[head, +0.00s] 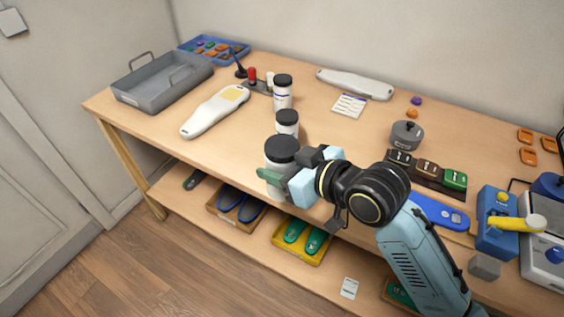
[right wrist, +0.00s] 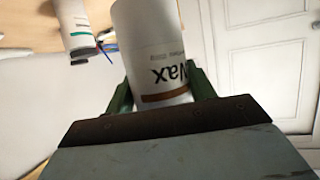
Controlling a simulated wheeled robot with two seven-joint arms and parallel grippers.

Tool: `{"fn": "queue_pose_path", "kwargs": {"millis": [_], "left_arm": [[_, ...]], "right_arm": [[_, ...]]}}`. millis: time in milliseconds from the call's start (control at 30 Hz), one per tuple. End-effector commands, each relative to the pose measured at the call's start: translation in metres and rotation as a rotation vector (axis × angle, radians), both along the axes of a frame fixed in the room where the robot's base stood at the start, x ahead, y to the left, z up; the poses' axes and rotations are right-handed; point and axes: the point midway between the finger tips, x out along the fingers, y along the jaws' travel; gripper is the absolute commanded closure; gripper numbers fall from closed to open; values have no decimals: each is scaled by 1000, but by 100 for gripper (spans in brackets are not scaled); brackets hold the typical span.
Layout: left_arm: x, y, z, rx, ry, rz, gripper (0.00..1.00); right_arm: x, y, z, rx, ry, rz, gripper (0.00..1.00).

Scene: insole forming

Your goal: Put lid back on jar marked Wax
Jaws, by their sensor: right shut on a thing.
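The jar marked Wax (right wrist: 155,50) is white with a brown band. Its lettering shows upside down in the right wrist view. My right gripper (right wrist: 163,93) is shut on it, with a green finger on each side. In the head view my right gripper (head: 283,181) holds this jar (head: 279,158) by its lower part, near the front edge of the table. A black top, which looks like a lid, covers the jar there. I cannot tell how tightly it sits. No separate black lid shows. My left gripper is not in view.
Two more white jars with black tops, a nearer one (head: 287,122) and a farther one (head: 283,93), stand behind. A white insole-shaped piece (head: 215,111) and a grey tray (head: 163,82) lie left. A grey knobbed pot (head: 407,135) stands right. The table's (head: 345,140) middle is clear.

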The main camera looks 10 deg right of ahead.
Motion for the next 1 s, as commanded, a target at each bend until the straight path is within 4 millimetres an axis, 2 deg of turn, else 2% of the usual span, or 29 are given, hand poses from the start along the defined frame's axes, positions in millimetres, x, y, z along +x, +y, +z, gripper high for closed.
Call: {"fn": "queue_pose_path", "kwargs": {"millis": [267, 367, 467, 700, 800, 900, 1000], "left_arm": [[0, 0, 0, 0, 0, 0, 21], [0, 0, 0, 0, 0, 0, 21], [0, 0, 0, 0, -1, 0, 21], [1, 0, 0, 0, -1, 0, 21], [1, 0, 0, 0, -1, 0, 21], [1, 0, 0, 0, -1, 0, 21], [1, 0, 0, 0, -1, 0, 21]], "right_arm": [[0, 0, 2, 3, -5, -2, 100], [2, -8, 1, 4, -2, -41, 100], [5, -29, -2, 6, 5, -151, 100], [5, -109, -8, 6, 9, -523, 100], [2, -134, -9, 5, 4, -629, 100], [-1, -147, -9, 3, 0, -688, 100], [-2, -151, -9, 3, -3, -704, 100]]}}
